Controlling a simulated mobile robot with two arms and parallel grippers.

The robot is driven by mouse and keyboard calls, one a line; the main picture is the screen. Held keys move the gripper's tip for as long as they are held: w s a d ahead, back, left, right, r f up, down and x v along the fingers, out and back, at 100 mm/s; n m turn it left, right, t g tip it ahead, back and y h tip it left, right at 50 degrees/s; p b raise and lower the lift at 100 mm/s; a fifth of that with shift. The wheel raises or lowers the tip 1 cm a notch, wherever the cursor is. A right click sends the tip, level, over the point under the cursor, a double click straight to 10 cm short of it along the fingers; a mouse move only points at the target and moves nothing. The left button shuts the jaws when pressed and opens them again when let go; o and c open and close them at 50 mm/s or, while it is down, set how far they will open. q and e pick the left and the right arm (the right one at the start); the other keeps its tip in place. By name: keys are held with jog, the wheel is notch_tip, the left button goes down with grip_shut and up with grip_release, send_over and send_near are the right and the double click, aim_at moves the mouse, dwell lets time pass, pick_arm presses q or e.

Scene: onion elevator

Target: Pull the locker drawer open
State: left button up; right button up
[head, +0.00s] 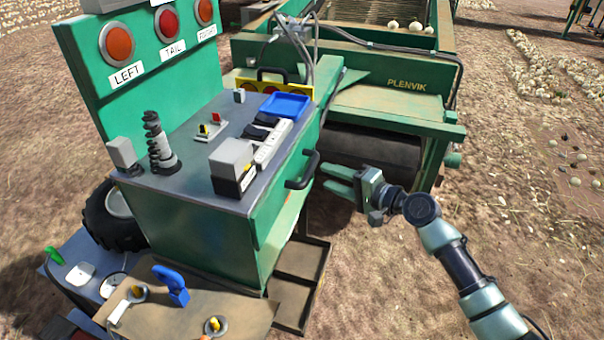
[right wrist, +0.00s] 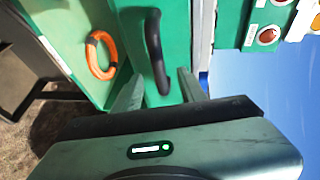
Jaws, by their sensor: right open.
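The locker drawer front (head: 283,207) is a green panel on the right side of the green console. A black bar handle (head: 303,170) is mounted near its top; the handle (right wrist: 155,50) also shows upright in the right wrist view, on the green front (right wrist: 178,50). I cannot tell whether the drawer is fully shut. My right gripper (head: 327,178) is open and empty, just right of the handle, with its fingers pointing at it. In the right wrist view the handle lies in line with the gap between the fingertips (right wrist: 160,78). My left gripper is not in view.
The console top carries a blue tray (head: 286,105), a grey box (head: 232,158) and a coiled black spring post (head: 157,145). An orange ring (right wrist: 101,54) shows beside the drawer front. A green machine (head: 385,90) stands behind. Open dirt ground lies to the right.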

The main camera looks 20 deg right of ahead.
aim_at(312, 167)
jog(key=p+x, duration=0.1)
jog(key=x, duration=0.6)
jog(key=shift+w+d, duration=0.1)
jog(key=shift+w, duration=0.1)
jog(key=shift+w+f, duration=0.2)
jog(key=shift+w, duration=0.1)
grip_shut()
dwell(0.9)
